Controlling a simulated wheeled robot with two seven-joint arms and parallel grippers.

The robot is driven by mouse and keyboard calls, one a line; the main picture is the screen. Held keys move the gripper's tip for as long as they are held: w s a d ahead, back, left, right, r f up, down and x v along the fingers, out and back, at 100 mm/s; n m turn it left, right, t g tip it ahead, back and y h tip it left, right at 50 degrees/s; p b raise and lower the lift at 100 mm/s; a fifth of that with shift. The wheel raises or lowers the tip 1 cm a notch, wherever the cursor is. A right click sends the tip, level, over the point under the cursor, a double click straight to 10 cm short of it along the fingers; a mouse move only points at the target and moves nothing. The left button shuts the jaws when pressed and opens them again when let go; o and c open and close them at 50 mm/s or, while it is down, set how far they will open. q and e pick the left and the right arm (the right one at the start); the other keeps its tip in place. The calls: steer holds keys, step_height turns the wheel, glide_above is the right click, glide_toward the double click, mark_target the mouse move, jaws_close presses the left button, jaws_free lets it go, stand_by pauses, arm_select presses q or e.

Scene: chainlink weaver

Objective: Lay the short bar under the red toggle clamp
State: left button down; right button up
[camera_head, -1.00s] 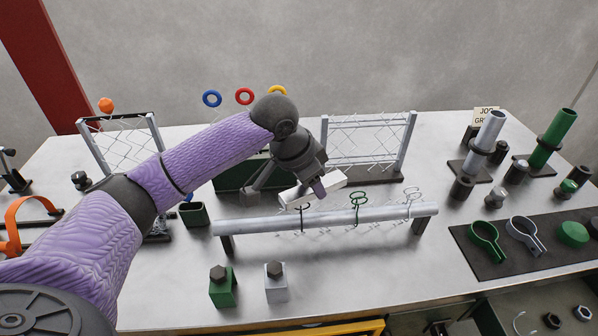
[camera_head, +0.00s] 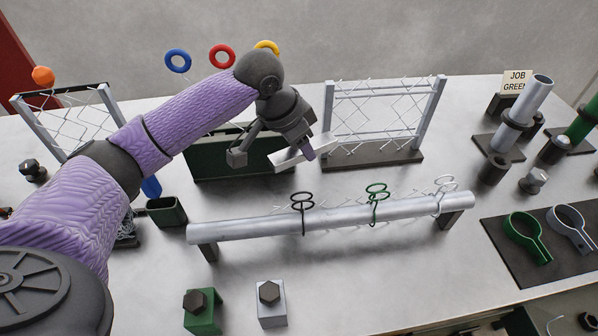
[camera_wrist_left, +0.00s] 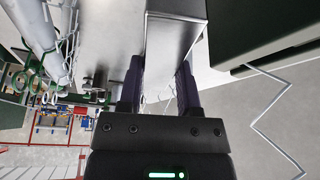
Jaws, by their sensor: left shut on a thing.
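My left gripper (camera_head: 272,156) is shut on a pale grey bar (camera_head: 300,152), held in front of the green box (camera_head: 235,175) and beyond the long pipe. In the left wrist view the bar (camera_wrist_left: 170,40) runs away from between the two dark fingers (camera_wrist_left: 160,85). A red ring (camera_head: 212,57) stands at the back between a blue ring (camera_head: 167,62) and a yellow one, partly behind my arm. I cannot tell whether the red ring belongs to the red toggle clamp; no clamp body shows clearly. My right gripper is not in view.
The grey pipe (camera_head: 340,213) on its stand carries several wire clips across the middle. Wire mesh frames stand at back left (camera_head: 68,135) and right of the bar (camera_head: 380,108). Green and grey bolt blocks stand in front. Upright tubes and a dark mat (camera_head: 515,265) fill the right.

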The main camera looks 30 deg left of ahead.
mark_target(302, 182)
arm_select(q)
steer(key=shift+f, duration=0.45)
step_height(302, 182, down, 10)
steer(key=b, duration=0.4)
steer(key=shift+r, duration=0.4)
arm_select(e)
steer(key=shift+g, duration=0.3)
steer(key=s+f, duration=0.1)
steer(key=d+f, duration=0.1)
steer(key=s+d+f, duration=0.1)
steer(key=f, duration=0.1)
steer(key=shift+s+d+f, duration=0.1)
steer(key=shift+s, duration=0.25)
